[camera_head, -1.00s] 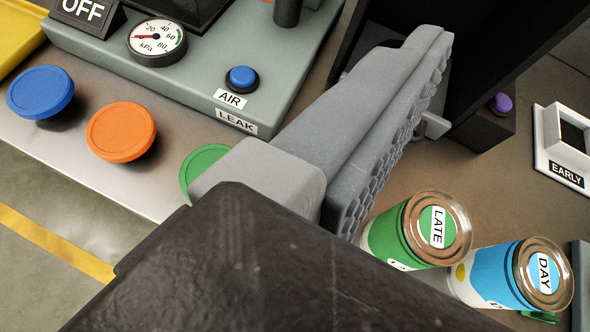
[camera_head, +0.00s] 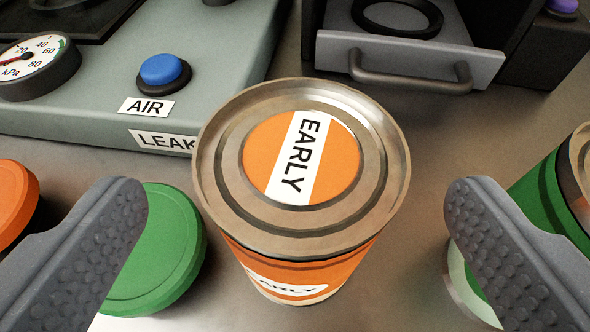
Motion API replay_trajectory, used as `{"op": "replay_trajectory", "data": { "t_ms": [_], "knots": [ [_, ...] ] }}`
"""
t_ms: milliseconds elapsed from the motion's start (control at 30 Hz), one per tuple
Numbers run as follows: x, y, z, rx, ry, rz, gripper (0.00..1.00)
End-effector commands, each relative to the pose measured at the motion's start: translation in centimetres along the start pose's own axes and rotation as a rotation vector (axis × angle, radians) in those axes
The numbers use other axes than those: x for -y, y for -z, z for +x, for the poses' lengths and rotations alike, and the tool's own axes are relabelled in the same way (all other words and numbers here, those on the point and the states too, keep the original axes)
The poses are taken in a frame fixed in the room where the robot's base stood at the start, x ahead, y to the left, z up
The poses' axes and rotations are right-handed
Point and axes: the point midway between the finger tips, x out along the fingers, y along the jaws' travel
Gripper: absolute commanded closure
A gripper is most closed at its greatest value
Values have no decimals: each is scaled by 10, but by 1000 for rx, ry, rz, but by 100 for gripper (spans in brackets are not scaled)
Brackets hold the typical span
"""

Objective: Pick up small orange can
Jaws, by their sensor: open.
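The small orange can (camera_head: 305,258) stands upright in the middle of the view. Its metal lid has an orange disc and a white EARLY label, and its side also shows an EARLY label. My gripper (camera_head: 297,215) is open, with one grey studded finger at the left and one at the right. The can is between the fingers in the picture, with visible room on both sides. I cannot see either finger touching it. Nothing is held.
A green cap (camera_head: 160,255) lies close behind the left finger, and an orange cap (camera_head: 12,200) is farther left. A green can (camera_head: 545,195) stands behind the right finger. Behind are a grey panel with a blue AIR button (camera_head: 162,71) and a drawer with a handle (camera_head: 410,72).

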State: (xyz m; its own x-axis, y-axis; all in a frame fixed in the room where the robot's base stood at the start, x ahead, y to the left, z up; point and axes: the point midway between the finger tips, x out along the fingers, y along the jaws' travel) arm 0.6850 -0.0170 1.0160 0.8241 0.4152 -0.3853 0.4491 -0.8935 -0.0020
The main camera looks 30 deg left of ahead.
Motion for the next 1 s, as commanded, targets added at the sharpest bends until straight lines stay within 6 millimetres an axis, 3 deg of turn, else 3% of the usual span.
{"op": "replay_trajectory", "data": {
  "t_ms": [367, 700, 967, 1000],
  "knots": [
    [0, 0, 20, -4, 2, -3, 10],
    [-2, -3, 60, -2, 0, -3, 10],
    [-3, -3, 63, -2, -1, -2, 10],
    [-3, -3, 63, -2, -2, -2, 16]
  ]
}}
